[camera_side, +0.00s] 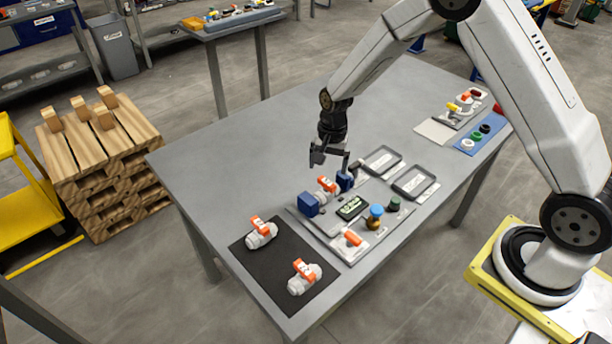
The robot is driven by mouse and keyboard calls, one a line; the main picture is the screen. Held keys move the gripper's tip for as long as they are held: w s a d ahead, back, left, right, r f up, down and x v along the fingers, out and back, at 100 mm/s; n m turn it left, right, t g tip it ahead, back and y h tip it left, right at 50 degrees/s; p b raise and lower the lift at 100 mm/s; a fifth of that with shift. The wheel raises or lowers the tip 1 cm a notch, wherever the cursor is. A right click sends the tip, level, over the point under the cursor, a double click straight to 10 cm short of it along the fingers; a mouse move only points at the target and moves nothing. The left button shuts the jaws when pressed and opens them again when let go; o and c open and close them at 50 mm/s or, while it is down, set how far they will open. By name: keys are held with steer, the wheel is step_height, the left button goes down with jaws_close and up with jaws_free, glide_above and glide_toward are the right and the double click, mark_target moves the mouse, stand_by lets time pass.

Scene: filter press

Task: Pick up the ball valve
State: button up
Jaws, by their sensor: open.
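Several pale grey ball valves with orange handles show in the side view. Two of them, one farther back (261,236) and one nearer the front (303,283), lie on a black mat (285,258). A third valve (327,193) sits between two blue blocks (309,205) on a grey fixture plate. An orange-handled piece (352,240) lies on a light plate at the fixture's front. My gripper (331,160) is open and empty, pointing down above the fixture, just behind the third valve. Its fingers appear clear of the valve, though the exact gap is hard to judge.
A green-lit display (351,208), a blue-topped brass part (375,216) and a dark green knob (394,203) stand on the fixture. A blue mat (463,146) holds several round parts. The table's left side (220,165) is clear.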

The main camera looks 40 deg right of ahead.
mark_target(327, 182)
steer(key=m, duration=0.7)
steer(key=shift+w+d+f+y, duration=0.1)
steer(key=shift+f+y, duration=0.1)
steer(key=shift+y, duration=0.1)
steer(key=shift+s+a+f, duration=0.1)
steer(key=shift+a+f, duration=0.1)
steer(key=shift+f, duration=1.75)
steer(key=shift+s+a+f, duration=0.1)
steer(key=shift+a+f, duration=0.05)
steer(key=shift+f, duration=1.8)
steer(key=c, duration=1.2)
steer(key=shift+r, duration=0.15)
